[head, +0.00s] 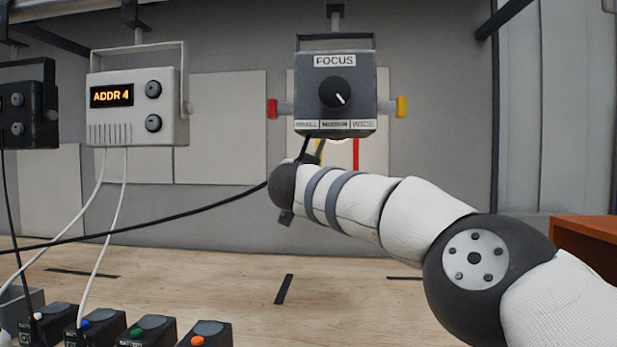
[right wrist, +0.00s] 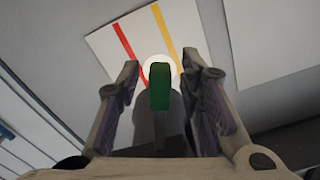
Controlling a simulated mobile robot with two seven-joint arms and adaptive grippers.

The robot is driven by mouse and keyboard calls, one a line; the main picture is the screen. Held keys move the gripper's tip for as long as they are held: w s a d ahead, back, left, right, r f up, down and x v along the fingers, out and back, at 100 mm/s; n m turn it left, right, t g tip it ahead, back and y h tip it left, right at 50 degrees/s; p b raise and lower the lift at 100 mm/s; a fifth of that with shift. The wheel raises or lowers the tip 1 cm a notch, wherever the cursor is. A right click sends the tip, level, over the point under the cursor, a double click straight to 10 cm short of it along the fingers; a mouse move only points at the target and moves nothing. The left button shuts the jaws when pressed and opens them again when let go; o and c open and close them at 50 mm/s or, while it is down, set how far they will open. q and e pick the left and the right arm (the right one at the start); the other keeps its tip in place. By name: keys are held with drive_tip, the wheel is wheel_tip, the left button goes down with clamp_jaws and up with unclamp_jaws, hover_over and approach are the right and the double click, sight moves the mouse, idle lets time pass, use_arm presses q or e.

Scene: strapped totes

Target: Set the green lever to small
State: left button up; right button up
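A dark grey box labelled FOCUS (head: 312,92) hangs at the centre of the head view. Its black knob (head: 338,94) has a white mark pointing to lower right. A strip below reads SMALL, MEDIUM and WIDE from left to right. The green lever (right wrist: 160,86) shows in the right wrist view, as a green tip on a grey stem. In the head view I cannot make it out behind my right arm. My right gripper (right wrist: 163,78) is open, with one finger on each side of the lever and visible gaps to both. My left gripper is not in view.
A red tab (head: 272,109) and a yellow tab (head: 402,107) stick out from the box's sides. Left of it hangs a white ADDR 4 unit (head: 139,106) with cables. Several battery blocks (head: 148,333) stand at the front left. A black cable crosses toward my right wrist.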

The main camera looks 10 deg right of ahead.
drive_tip(key=shift+s+r, duration=0.1)
drive_tip(key=v, duration=1.2)
